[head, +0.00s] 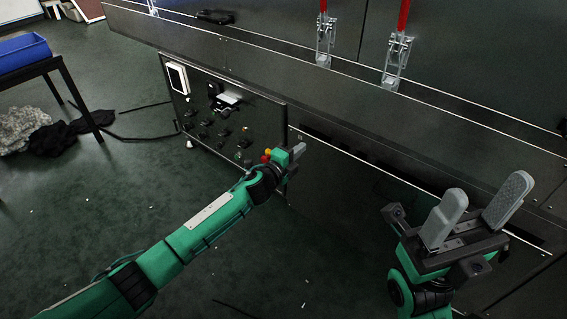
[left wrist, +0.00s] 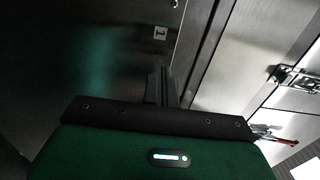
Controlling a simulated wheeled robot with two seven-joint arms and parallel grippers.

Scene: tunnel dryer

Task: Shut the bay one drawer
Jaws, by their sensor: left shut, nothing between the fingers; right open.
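The dark machine front (head: 350,175) fills the middle and right of the head view. In the left wrist view a small pale label that looks like a 1 (left wrist: 160,33) sits on a dark panel (left wrist: 90,60), probably the bay one drawer front. How far that drawer stands out cannot be told. My left gripper (head: 297,153) is shut and empty, close to the machine front just right of the control panel. Its fingers (left wrist: 160,86) point toward the dark panel below the label; contact is unclear. My right gripper (head: 487,190) is open and empty in front of the machine at right.
A control panel (head: 222,115) with knobs and a white-framed screen stands left of my left gripper. Red-handled latches (head: 393,60) line the upper machine. A blue bin (head: 22,52) rests on a table at left, with dark cloth (head: 62,137) below. The floor (head: 120,210) between is mostly clear.

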